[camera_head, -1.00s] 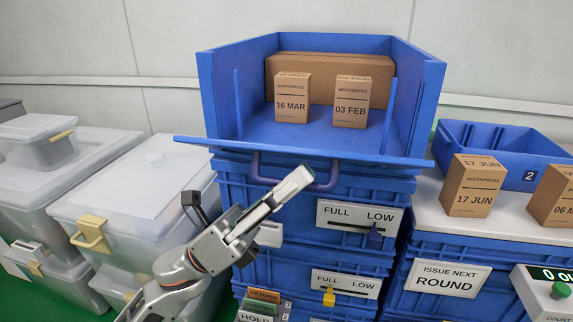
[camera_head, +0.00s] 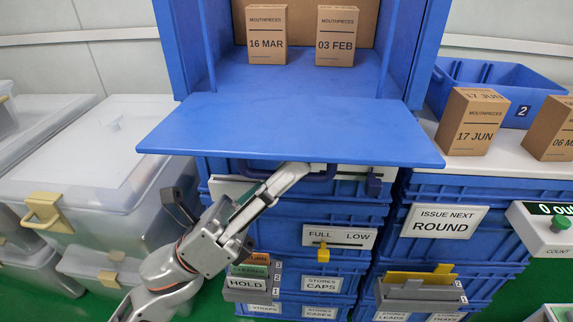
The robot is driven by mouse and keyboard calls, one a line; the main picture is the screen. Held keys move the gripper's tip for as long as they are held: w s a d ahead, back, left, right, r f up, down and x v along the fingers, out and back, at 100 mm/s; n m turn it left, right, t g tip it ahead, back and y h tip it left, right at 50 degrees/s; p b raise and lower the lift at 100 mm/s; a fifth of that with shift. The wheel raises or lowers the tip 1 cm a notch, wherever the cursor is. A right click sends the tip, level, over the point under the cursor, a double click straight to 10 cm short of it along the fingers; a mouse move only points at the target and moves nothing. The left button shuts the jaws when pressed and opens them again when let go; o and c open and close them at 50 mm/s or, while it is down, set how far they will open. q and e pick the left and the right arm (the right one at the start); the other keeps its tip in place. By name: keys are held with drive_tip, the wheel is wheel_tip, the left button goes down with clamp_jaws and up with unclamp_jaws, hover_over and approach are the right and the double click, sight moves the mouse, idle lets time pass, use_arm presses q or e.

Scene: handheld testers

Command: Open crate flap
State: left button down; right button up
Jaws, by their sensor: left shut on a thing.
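The blue crate (camera_head: 168,50) stands open at the front on top of a stack of blue crates. Its blue flap (camera_head: 285,132) sticks out toward me, with its broad upper face showing. A dark purple handle (camera_head: 322,173) shows under the flap's front edge. My left gripper (camera_head: 296,170) reaches up from below to the handle and is shut on it. The flap edge partly hides the fingertips. My right gripper is not in view.
Inside the crate stand small cartons marked 16 MAR (camera_head: 267,36) and 03 FEB (camera_head: 336,38). A 17 JUN carton (camera_head: 469,122) stands on the right surface. Clear lidded bins (camera_head: 80,160) stand left. Label holders (camera_head: 250,282) sit low beside my arm.

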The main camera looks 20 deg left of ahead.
use_arm(q)
drive_tip(key=shift+s+d, duration=0.1)
idle(0.3)
drive_tip(key=c, duration=2.4)
unclamp_jaws()
drive_tip(key=shift+s, duration=0.1)
drive_tip(key=shift+f, duration=0.15)
drive_tip(key=v, duration=1.2)
